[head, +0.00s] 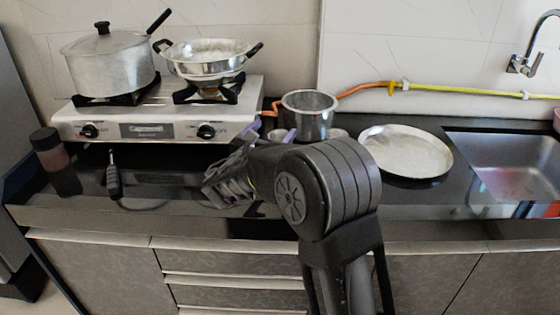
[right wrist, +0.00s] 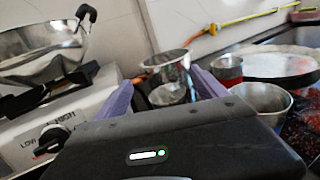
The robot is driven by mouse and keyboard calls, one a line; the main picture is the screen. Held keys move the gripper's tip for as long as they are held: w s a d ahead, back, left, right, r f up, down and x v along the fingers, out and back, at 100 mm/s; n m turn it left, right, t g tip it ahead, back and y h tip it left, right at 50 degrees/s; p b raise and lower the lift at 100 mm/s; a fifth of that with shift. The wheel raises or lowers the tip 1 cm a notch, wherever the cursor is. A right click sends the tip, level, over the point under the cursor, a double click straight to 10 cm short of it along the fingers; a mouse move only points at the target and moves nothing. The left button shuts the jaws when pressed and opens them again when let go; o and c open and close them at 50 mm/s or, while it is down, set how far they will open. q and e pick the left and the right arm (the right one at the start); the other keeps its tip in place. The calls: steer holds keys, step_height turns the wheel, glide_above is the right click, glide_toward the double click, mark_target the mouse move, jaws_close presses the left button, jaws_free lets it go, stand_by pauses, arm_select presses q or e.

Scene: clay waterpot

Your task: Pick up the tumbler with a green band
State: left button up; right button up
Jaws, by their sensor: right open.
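No green band shows on any tumbler in either view. In the right wrist view a small steel tumbler (right wrist: 168,95) stands between my finger lines, its lower part hidden by my gripper body. Another steel tumbler (right wrist: 266,100) is to the right, outside the fingers, and a tumbler with a red band (right wrist: 228,70) stands behind it. My right gripper (right wrist: 162,84) is open, with purple fingers spread apart and nothing held. In the head view the gripper (head: 269,135) is above the counter by the stove's right end, and my arm hides most of the tumblers. My left gripper is not in view.
A steel pot (head: 308,120) stands just behind the tumblers. A stove (head: 160,125) with a lidded pot and a pan is at left. A steel plate (head: 405,152) and a sink (head: 510,165) are at right. A dark jar (head: 50,149) stands at far left.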

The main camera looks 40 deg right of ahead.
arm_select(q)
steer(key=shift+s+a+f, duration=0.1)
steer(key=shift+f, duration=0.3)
arm_select(e)
steer(key=shift+s+a+f, duration=0.1)
steer(key=shift+f, duration=0.3)
step_height(320, 180, down, 8)
steer(key=shift+r+b, duration=0.15)
steer(key=shift+b, duration=0.6)
steer(key=shift+x, duration=1)
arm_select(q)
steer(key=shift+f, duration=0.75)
arm_select(e)
steer(key=shift+d, duration=0.25)
steer(key=x, duration=0.5)
steer(key=shift+w, duration=0.2)
